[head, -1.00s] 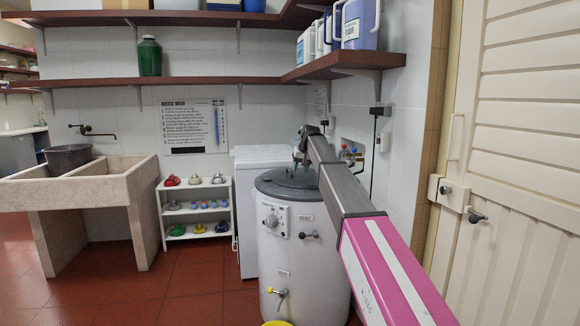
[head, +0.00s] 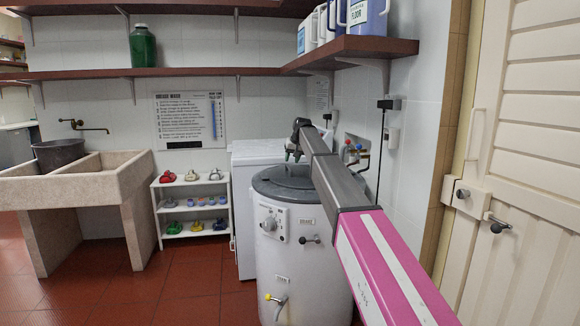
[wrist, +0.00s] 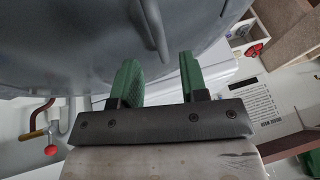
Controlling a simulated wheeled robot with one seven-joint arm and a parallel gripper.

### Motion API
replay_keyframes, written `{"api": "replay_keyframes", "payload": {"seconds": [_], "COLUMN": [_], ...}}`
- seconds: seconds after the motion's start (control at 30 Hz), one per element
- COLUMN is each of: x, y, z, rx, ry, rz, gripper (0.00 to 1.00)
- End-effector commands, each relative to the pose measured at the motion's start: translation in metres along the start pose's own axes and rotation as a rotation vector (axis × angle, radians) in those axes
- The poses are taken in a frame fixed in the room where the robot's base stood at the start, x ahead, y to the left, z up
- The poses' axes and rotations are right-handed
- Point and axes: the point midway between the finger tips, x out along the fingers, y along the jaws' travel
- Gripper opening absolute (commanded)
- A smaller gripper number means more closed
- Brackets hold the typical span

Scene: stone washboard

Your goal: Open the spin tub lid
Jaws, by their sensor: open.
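The spin tub (head: 295,265) is a white upright cylinder with a control knob and a tap on its front. Its round dark grey lid (head: 275,187) lies shut on top. A raised grey handle (wrist: 155,30) stands out from the lid in the wrist view. The handle is beyond the fingertips, roughly in line with the gap. I cannot tell whether anything touches.
A white appliance (head: 243,180) stands behind the tub. Taps and pipes (head: 352,152) are on the wall to the right. A wooden shelf (head: 360,47) with jugs hangs above. A small shoe rack (head: 192,205) and stone sink (head: 90,180) stand left. Red floor in front is clear.

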Motion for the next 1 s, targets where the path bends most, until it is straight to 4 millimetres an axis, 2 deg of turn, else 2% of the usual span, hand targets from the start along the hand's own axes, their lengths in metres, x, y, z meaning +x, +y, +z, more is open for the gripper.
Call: {"api": "replay_keyframes", "payload": {"seconds": [0.1,0.3,0.67,0.8,1.0], "x": [0.019,0.037,0.041,0.041,0.04], "y": [0.0,0.0,0.0,0.0,0.0], "z": [-0.001,0.0,0.0,0.0,-0.001], "rx": [0.0,0.0,0.0,0.0,0.001], "ry": [0.0,0.0,0.001,0.001,0.001], "rz": [0.0,0.0,0.0,0.0,-0.002], "gripper": [0.4,0.4,0.4,0.0,0.0]}}
